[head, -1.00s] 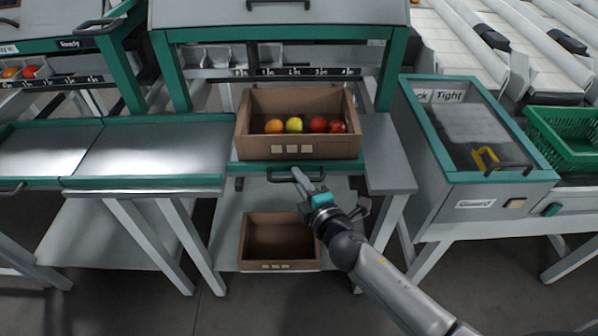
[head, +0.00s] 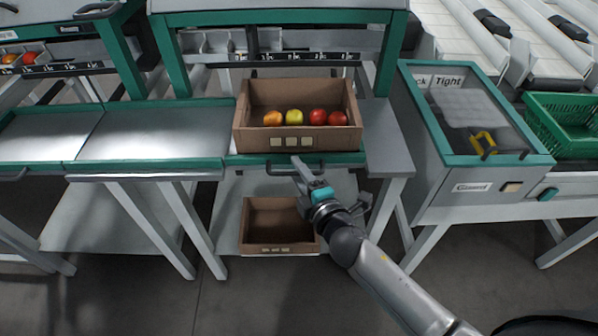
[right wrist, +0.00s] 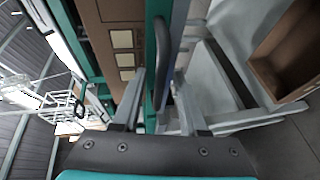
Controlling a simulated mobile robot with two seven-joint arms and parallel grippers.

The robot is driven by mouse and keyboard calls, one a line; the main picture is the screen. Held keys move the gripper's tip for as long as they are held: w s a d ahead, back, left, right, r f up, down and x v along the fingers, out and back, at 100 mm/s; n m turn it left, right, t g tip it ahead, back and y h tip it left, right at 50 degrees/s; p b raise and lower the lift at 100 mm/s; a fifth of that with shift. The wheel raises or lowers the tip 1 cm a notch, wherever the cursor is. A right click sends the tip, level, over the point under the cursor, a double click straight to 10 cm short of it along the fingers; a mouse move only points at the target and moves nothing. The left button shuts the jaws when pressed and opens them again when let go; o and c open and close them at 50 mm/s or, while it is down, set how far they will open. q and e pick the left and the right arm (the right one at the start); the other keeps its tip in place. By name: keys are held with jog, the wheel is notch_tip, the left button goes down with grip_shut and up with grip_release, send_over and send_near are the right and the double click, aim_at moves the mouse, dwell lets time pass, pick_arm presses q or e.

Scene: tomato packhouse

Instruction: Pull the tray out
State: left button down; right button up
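The tray (head: 240,159) has a green front edge and a dark bar handle (head: 270,171). It is level under a cardboard box (head: 250,142) of fruit. My right gripper (head: 299,168) is at the right part of the handle, its fingers apart. In the right wrist view the handle (right wrist: 162,62) runs between the two fingertips of the right gripper (right wrist: 161,85), with visible gaps at both sides. I cannot tell whether a finger touches it. My left gripper is in neither view.
An empty cardboard box (head: 279,248) stands on the lower shelf below the tray. A grey side surface (head: 385,140) and a glass-topped cabinet (head: 470,187) stand to the right. Metal tray tables (head: 150,135) adjoin on the left. The floor in front is clear.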

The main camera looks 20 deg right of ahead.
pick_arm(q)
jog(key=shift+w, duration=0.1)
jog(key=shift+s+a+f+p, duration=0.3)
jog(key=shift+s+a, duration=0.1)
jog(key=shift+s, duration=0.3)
pick_arm(e)
jog(key=v, duration=1.5)
jog(key=shift+s, duration=0.1)
